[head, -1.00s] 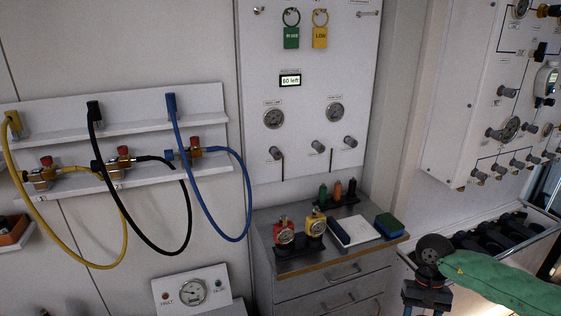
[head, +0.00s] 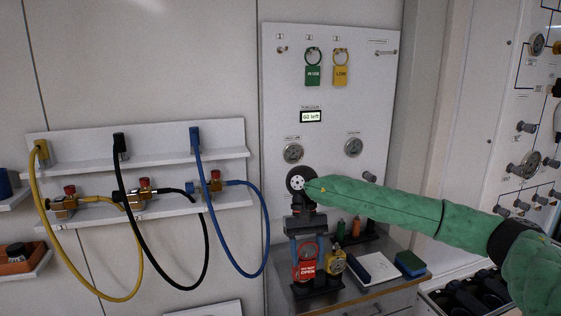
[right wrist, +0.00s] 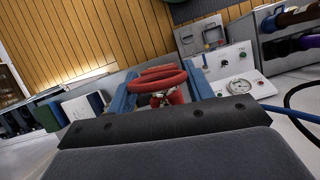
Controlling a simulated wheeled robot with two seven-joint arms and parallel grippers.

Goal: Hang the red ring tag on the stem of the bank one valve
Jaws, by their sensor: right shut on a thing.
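My right gripper (head: 306,250) has its blue fingers pointing down in front of the wall panel's lower left, above the grey cabinet. It is shut on the red ring tag (head: 305,265), which hangs with white lettering ending in "OPEN". In the right wrist view the red ring (right wrist: 157,82) sits between the two blue fingers. The wall panel (head: 275,100) carries round gauges and grey valve stems. One stem (head: 369,176) shows just above my forearm; my arm hides the others. I cannot tell which one is the bank one valve. My left gripper is out of view.
A green tag (head: 312,76) and a yellow tag (head: 340,76) hang on upper hooks; the left hook (head: 282,49) is empty. A yellow gauge unit (head: 335,265) and a notebook (head: 378,268) sit on the cabinet. Hoses (head: 207,235) hang at left.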

